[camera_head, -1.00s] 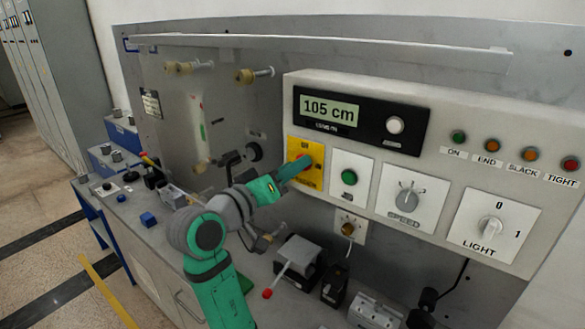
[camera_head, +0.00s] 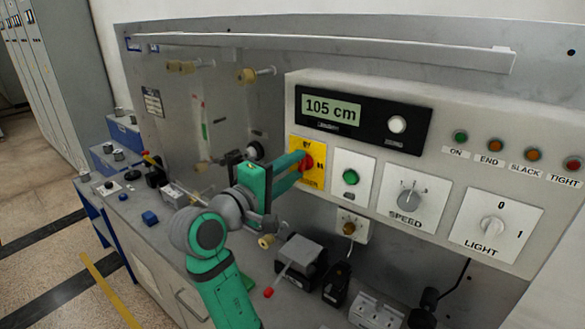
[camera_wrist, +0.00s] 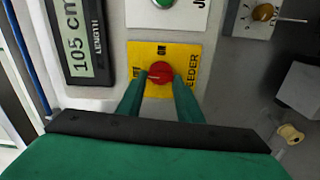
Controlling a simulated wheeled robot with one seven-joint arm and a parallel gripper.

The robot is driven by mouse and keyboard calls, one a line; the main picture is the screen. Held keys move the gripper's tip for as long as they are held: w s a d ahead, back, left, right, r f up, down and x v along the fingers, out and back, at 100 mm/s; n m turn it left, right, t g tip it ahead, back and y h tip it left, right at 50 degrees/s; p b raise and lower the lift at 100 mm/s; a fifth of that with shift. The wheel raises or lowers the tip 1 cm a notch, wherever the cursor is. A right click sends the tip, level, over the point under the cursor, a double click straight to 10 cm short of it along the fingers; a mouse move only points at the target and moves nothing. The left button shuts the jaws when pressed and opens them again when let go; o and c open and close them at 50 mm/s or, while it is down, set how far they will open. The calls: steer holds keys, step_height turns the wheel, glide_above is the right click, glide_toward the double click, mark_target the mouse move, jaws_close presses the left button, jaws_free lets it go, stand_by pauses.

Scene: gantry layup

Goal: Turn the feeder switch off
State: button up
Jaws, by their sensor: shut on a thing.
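The feeder switch (camera_head: 307,161) is a red knob on a yellow plate (camera_head: 316,181), at the left end of the control panel. In the wrist view the red knob (camera_wrist: 159,72) sits in the middle of the yellow plate (camera_wrist: 189,51), which reads "FEEDER" in part. My green gripper (camera_head: 296,165) reaches it from the left in the head view, and its two fingers (camera_wrist: 159,80) stand on either side of the knob, shut on it. The fingers cover part of the plate and its lettering, so the knob's exact setting is hard to read.
Beside the plate are a green button (camera_head: 350,177), the SPEED knob (camera_head: 408,198) and the LIGHT switch (camera_head: 491,228). A display (camera_head: 331,108) reading "105 cm" is above. A brass knob (camera_head: 348,228) and dark boxes on the bench are below.

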steer(key=shift+f+n, duration=0.15)
steer(key=shift+n, duration=0.55)
steer(key=o, duration=1.1)
steer(key=v, duration=1.1)
